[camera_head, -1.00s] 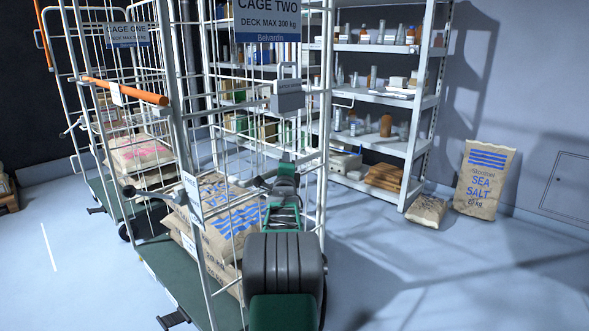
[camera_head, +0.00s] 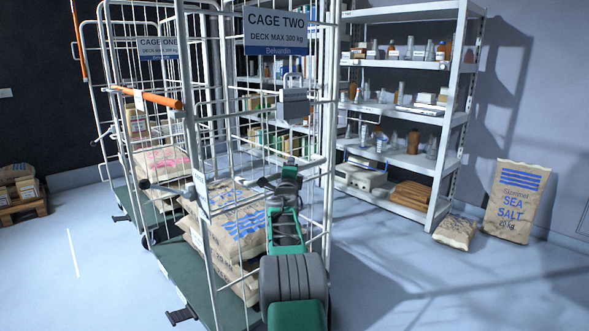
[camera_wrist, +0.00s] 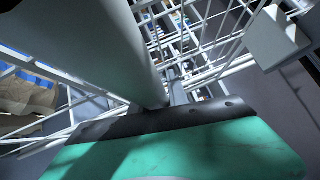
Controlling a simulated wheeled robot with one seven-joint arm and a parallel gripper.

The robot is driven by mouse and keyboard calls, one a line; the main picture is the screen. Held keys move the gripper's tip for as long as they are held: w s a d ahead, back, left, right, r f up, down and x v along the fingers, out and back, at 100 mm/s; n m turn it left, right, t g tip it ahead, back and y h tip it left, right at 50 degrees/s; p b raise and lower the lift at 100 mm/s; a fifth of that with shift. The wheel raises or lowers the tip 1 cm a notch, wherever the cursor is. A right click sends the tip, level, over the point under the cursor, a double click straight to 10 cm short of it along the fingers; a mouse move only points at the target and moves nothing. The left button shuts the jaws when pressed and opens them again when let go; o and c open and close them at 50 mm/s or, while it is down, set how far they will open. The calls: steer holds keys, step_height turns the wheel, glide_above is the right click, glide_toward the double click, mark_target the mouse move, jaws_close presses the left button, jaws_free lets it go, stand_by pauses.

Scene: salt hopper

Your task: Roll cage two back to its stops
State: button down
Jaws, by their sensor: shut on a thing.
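Cage two (camera_head: 207,255) is a tall white wire roll cage with a green deck, in the middle of the head view. Its sign (camera_head: 276,30) reads "CAGE TWO". It carries a stack of brown salt sacks (camera_head: 232,222). My gripper (camera_head: 284,172) is at the cage's near right side, shut on part of its frame; my arm hides the exact grip. The wrist view shows a thick pale bar (camera_wrist: 95,50) of the cage close up, above my green gripper body. I cannot make out the stops.
Cage one (camera_head: 122,190) stands close behind to the left, with sacks aboard. A white shelf rack (camera_head: 440,180) of bottles and boxes is behind on the right. A leaning Sea Salt sack (camera_head: 515,200) and a small sack (camera_head: 455,232) are near it.

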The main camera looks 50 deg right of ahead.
steer(key=shift+d+f, duration=0.1)
steer(key=shift+f, duration=0.2)
steer(key=c, duration=1.4)
jaws_free()
steer(key=shift+c, duration=0.2)
steer(key=shift+o, duration=0.7)
steer(key=shift+r, duration=0.15)
steer(key=v, duration=0.8)
steer(key=shift+d, duration=0.1)
